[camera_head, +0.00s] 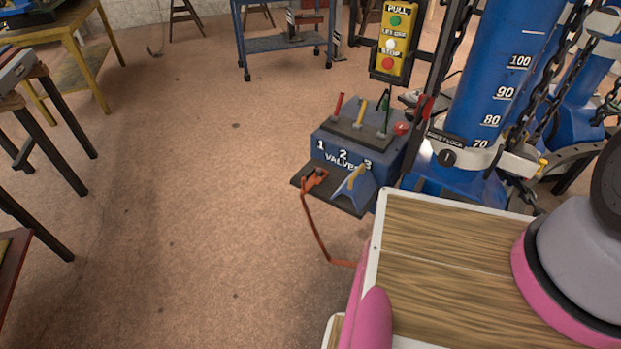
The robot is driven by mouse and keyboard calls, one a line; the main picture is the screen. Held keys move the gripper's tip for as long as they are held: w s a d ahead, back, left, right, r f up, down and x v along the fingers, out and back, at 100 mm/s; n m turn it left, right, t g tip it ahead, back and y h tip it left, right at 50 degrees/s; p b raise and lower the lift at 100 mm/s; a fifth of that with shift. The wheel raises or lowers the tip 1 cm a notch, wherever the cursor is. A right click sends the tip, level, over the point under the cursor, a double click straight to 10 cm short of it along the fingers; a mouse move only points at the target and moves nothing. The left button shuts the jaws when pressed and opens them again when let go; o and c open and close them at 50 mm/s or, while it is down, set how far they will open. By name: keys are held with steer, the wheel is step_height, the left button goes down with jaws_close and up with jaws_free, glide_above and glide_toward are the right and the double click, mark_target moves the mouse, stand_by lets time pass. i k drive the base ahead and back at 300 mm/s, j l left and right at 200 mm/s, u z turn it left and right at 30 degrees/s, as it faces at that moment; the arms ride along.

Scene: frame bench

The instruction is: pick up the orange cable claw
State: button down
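An orange-red claw-like piece (314,180) lies at the left end of the dark ledge in front of the blue valve box. A thin orange-red rod or cable (317,228) runs down from it toward the floor and bends right at its lower end. I take this piece to be the orange cable claw; its fine shape is too small to tell. My gripper is not in view. A rounded grey and pink part at the right edge looks like my own arm.
The blue valve box (345,155) carries several levers. A yellow-handled blue piece (356,181) sits right of the claw. A blue frame column (505,75) with chains stands behind. A wood-grained surface (440,255) fills the lower right. Floor (200,220) to the left is clear.

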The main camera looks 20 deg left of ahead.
mark_target(309, 175)
steer(key=z, duration=2.3)
steer(key=u, duration=3.3)
steer(key=z, duration=0.5)
steer(key=i+j+z, duration=0.1)
steer(key=j+z, duration=0.2)
steer(key=z, duration=0.15)
steer(key=j+z, duration=0.65)
steer(key=z, duration=0.2)
